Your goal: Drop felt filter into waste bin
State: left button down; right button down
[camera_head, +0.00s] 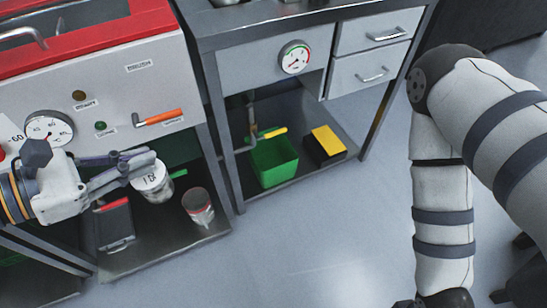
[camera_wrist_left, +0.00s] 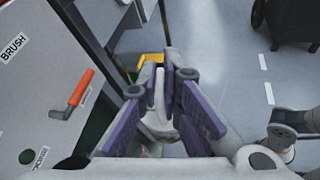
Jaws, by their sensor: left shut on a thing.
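My left gripper (camera_head: 138,165) is shut on a pale, round-sided piece (camera_head: 153,184), which I take to be the felt filter; it bears dark marks. In the left wrist view a pale strip (camera_wrist_left: 159,92) shows between the purple-padded fingers (camera_wrist_left: 163,76), which hide much of it. A green open-topped bin (camera_head: 274,162), which looks like the waste bin, stands on the lower shelf of the middle bench. It is to the right of my left gripper and apart from it.
A yellow-and-black box (camera_head: 326,143) sits right of the green bin. A red-topped jar (camera_head: 198,206) and a dark case (camera_head: 115,224) are on the left bench's lower shelf. An orange handle (camera_head: 160,117) juts from its front panel. The floor (camera_head: 325,225) in front is clear.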

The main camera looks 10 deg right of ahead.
aim_at(269, 156)
jog(key=l+u, duration=0.15)
jog(key=l, duration=0.45)
jog(key=l+u, duration=0.15)
jog(key=l, duration=0.4)
jog(key=l+u, duration=0.15)
jog(key=l, duration=0.45)
jog(key=k+l+u, duration=0.2)
jog(key=l, duration=0.35)
